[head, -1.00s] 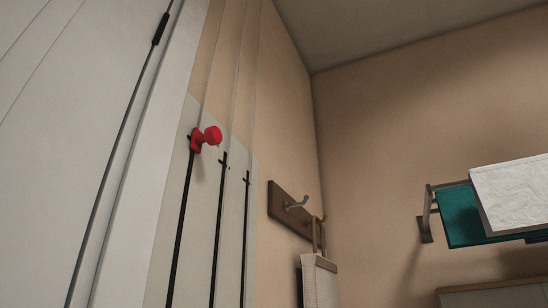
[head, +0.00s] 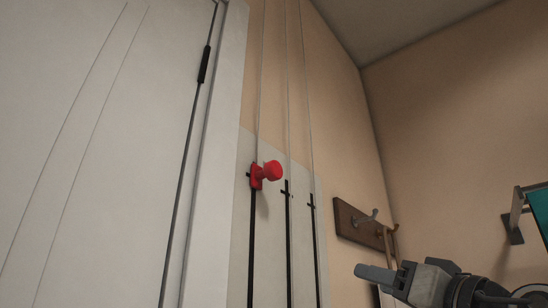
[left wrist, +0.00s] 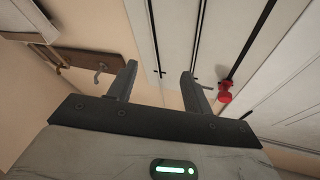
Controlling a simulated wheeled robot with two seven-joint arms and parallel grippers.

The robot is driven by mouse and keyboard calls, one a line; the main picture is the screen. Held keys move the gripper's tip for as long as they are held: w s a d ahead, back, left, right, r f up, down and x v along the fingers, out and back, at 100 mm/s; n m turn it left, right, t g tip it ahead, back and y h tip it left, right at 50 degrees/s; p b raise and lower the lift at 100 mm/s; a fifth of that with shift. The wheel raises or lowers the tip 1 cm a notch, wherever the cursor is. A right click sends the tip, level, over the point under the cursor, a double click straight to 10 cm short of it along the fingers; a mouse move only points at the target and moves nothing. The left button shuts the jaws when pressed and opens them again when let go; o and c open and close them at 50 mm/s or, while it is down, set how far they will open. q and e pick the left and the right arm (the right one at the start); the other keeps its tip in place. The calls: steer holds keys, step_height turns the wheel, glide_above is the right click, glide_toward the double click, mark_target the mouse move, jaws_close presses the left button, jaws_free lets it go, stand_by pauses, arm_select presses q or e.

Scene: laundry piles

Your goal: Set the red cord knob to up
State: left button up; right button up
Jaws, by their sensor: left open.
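The red cord knob (head: 270,172) sits at the upper end of a dark vertical slot in the pale wall panel (head: 270,225), level with a short black cross mark. A thin cord runs up the wall above it. My left gripper (head: 372,273) is at the lower right in the head view, apart from the knob and below it. The left wrist view shows its two fingers (left wrist: 158,72) spread with nothing between them. The red knob (left wrist: 225,92) is just outside the right-hand finger in that view. My right gripper is not in view.
Two more dark slots with cross marks (head: 287,187) run beside the red knob's slot. A wooden hook rail (head: 352,218) is on the wall to the right, behind my gripper. A white door (head: 100,150) with a dark hinge stands at the left.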

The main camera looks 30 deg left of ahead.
mark_target(278, 170)
arm_select(q)
steer(key=s+d+r+n+g+y, duration=0.25)
steer(key=s+r+n+g, duration=0.5)
steer(key=s+r, duration=0.45)
steer(key=shift+y, duration=0.25)
steer(key=p+x, duration=0.1)
steer(key=x, duration=0.4)
steer(key=p+x, duration=0.1)
steer(key=x, duration=0.4)
steer(key=p+x, duration=0.1)
steer(key=x, duration=0.4)
steer(key=shift+a+f, duration=0.15)
steer(key=shift+a, duration=0.4)
